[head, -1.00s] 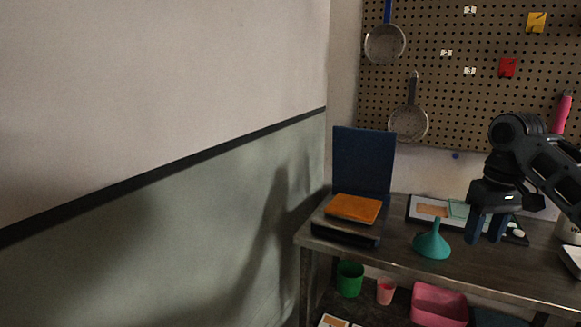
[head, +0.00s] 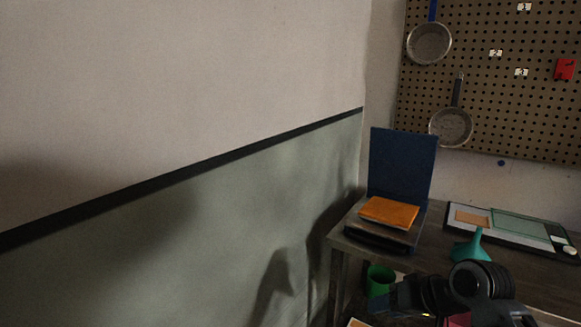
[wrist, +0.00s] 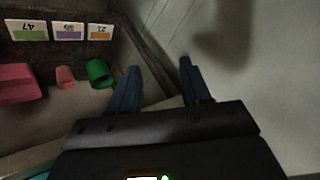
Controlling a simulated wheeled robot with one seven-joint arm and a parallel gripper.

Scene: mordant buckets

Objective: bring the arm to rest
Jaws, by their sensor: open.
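My gripper (wrist: 159,68) shows in the wrist view with its two blue fingers well apart and nothing between them. Behind the gap are the floor and the foot of the wall. In the head view my arm is folded low at the bottom right, in front of the table's front edge (head: 437,262). The fingers are hard to make out there. The arm partly hides the teal funnel (head: 470,246) and the things below the table.
An orange block (head: 389,211) lies on a dark stand by a blue upright panel (head: 402,165). A framed tray (head: 520,228) lies further right. A green bucket (wrist: 100,72), pink containers (wrist: 65,76) and numbered cards (wrist: 69,31) are below. The left wall side is clear.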

